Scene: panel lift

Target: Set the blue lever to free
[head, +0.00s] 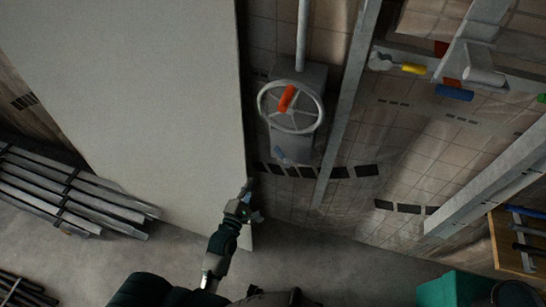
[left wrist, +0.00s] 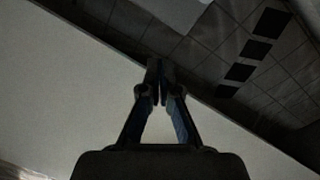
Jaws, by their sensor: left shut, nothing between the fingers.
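A blue lever handle (head: 455,92) shows at the upper right of the head view, on the wall fittings below a grey bracket. It lies nearly level; its setting cannot be read. My left gripper (head: 247,186) is shut and empty in front of the right edge of a large pale panel (head: 150,80), well to the left of and below the blue handle. In the left wrist view the fingertips (left wrist: 158,68) are together, seen against the panel edge and the tiled wall. The blue handle is not in the wrist view. My right gripper is not in view.
A handwheel (head: 309,115) with a red grip stands between the gripper and the blue handle. A yellow handle (head: 413,69) is left of the blue one. Grey posts rise along the wall. A stack of bars (head: 70,192) lies at left; a green box (head: 450,290) is lower right.

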